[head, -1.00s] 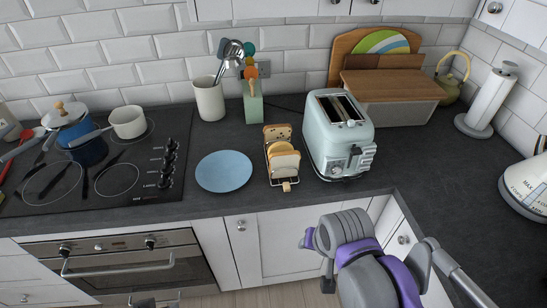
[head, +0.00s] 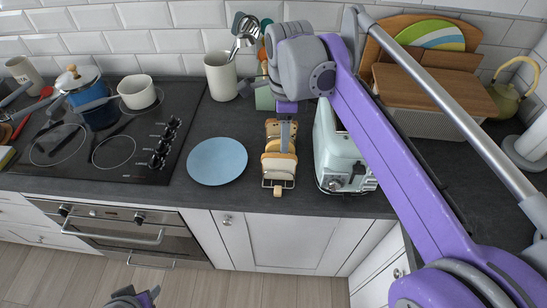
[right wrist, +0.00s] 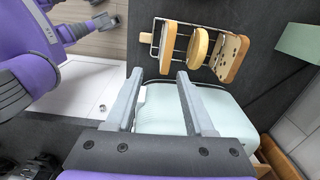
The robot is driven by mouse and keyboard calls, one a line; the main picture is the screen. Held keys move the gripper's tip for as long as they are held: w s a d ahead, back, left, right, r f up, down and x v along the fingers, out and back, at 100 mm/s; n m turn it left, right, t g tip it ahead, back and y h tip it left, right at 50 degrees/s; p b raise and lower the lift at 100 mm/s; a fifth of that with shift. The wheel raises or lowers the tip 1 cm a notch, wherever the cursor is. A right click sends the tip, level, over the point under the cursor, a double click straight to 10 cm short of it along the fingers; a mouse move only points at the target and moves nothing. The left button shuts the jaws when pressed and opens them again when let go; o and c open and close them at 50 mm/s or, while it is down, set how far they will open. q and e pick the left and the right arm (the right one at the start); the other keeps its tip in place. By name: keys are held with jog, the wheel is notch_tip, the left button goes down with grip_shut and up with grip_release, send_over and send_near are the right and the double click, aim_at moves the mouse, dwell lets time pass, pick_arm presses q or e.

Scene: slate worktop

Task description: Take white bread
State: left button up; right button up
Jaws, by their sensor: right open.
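A wire bread rack (head: 284,186) stands on the dark worktop and holds upright slices. Nearest its front knob is a pale slice with a brown crust (head: 279,168). Behind it are a rounder pale slice (right wrist: 197,47) and a speckled slice (right wrist: 230,57) at the back. The pale front slice (right wrist: 169,45) also shows in the right wrist view. My right gripper (head: 286,135) is open and empty, above the rack in the head view. In the right wrist view its fingers (right wrist: 160,74) point towards the rack, apart from the slices. My left gripper (head: 136,299) is low in front of the cabinets; its jaws are unclear.
A mint toaster (head: 343,160) stands close right of the rack, partly hidden by my right arm. A blue plate (head: 217,161) lies left of it. A utensil pot (head: 221,77) stands behind. The hob (head: 105,140) with pots is further left.

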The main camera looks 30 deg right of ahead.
jog(key=shift+w+d+r, duration=0.15)
jog(key=shift+w+r, duration=0.05)
jog(key=shift+w, duration=0.15)
jog(key=shift+w+f+m, duration=0.1)
jog(key=shift+m, duration=0.2)
send_over(279, 155)
jog(key=s, duration=0.1)
notch_tip(279, 155, down, 5)
jog(key=f, duration=0.3)
jog(key=w+f, duration=0.1)
jog(key=f, duration=0.1)
jog(key=shift+f, duration=0.2)
grip_shut()
